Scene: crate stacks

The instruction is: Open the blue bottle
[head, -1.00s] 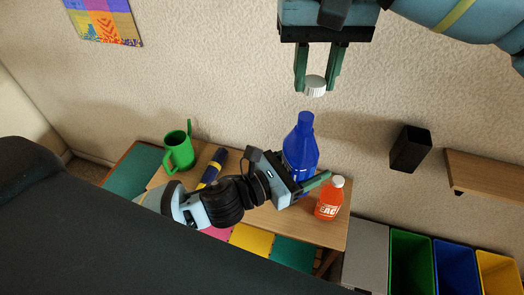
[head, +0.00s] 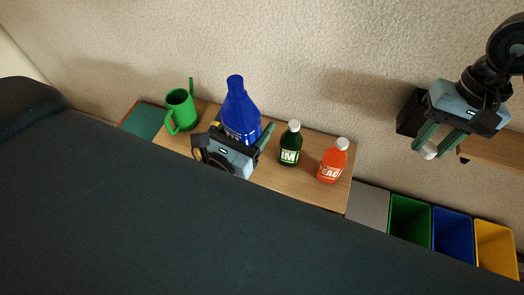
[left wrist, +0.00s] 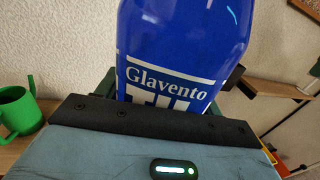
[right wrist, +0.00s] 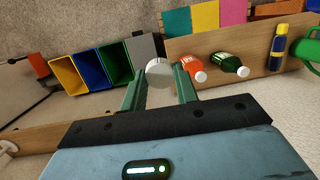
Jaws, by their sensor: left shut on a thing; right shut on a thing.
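The blue bottle (head: 240,107) stands upright on the wooden table without a cap, its neck bare. It also fills the top of the left wrist view (left wrist: 185,50), with white lettering. My left gripper (head: 258,145) is shut on the blue bottle's body; the bottle partly hides the fingers. My right gripper (head: 437,145) is shut on the white cap (head: 430,151), well to the right of the bottle and apart from it. In the right wrist view the cap (right wrist: 159,72) sits between the fingertips.
A green bottle (head: 290,146) and an orange bottle (head: 332,162) stand right of the blue bottle. A green watering can (head: 181,110) stands at left. Green (head: 410,222), blue (head: 452,235) and yellow (head: 496,247) bins stand at lower right. A black box (head: 410,113) is on the wall behind my right gripper.

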